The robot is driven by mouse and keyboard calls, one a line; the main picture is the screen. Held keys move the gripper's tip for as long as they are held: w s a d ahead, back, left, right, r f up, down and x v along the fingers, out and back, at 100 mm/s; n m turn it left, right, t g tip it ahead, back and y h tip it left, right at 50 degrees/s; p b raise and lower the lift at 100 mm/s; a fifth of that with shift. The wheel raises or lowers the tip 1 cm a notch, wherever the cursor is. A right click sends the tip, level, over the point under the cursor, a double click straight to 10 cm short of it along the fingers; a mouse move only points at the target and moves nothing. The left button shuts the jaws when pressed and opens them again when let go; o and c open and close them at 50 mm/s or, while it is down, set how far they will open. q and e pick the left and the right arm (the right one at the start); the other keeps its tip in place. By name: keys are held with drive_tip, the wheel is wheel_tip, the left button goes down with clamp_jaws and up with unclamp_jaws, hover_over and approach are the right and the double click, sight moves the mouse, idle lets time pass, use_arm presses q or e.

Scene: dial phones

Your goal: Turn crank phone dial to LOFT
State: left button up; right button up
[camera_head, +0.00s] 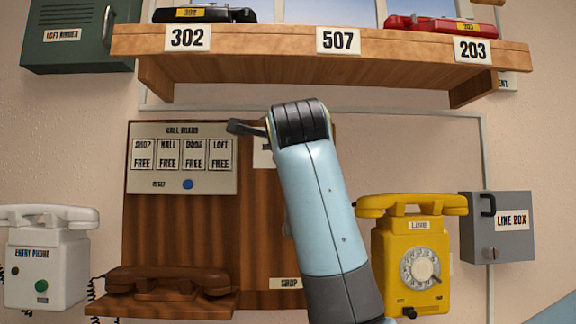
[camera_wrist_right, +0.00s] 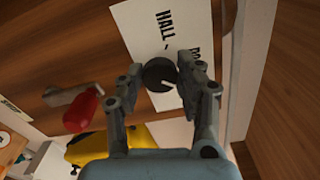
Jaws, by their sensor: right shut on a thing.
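My right gripper (camera_wrist_right: 163,68) is shut on a round black dial (camera_wrist_right: 157,74), with one finger on each side of it. The dial has a short white pointer line and sits on a white plate (camera_wrist_right: 140,22). On the plate I read HALL above the dial, and a second word is partly hidden behind a finger. No LOFT mark shows on this plate. A red crank handle (camera_wrist_right: 84,113) on a grey arm is to the left of the fingers. In the head view my arm covers the middle, and the dial is hidden. My left gripper is not in view.
A call board (camera_head: 181,185) with SHOP, HALL, DOOR and LOFT windows hangs on the wood panel. A brown phone (camera_head: 165,283), white entry phone (camera_head: 45,265) and yellow phone (camera_head: 412,250) stand around my arm. A wooden shelf (camera_head: 280,68) juts out above.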

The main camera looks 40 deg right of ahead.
drive_tip(key=shift+f+m+b, duration=0.15)
drive_tip(key=shift+m+b, duration=0.85)
drive_tip(key=shift+m, duration=1)
drive_tip(key=o, duration=0.9)
drive_tip(key=shift+o, duration=1.2)
drive_tip(key=v, duration=0.7)
drive_tip(key=shift+s, duration=0.3)
